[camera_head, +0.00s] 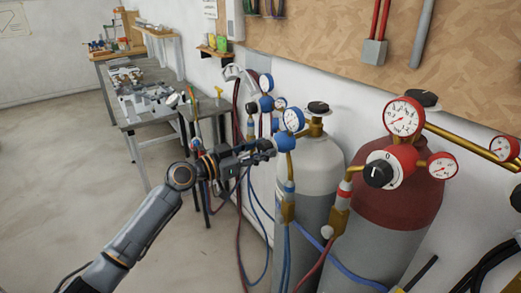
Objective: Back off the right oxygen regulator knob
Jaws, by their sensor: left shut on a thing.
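The right oxygen regulator (285,142) is blue, with a white-faced gauge (292,119) on top, and is fitted to the pale grey cylinder (320,165). My left gripper (264,149) reaches it from the left and is shut on its knob at the regulator's left side. The fingers hide most of the knob, so its turn cannot be read. Another blue oxygen regulator, with blue-rimmed gauges (266,83), is farther back to the left. My right gripper is not in view.
A dark red cylinder (395,205) with a red regulator, black knob (378,173) and gauges stands to the right. Blue and red hoses hang below the regulators. A grey workbench (150,100) with metal parts stands behind. The floor at left is clear.

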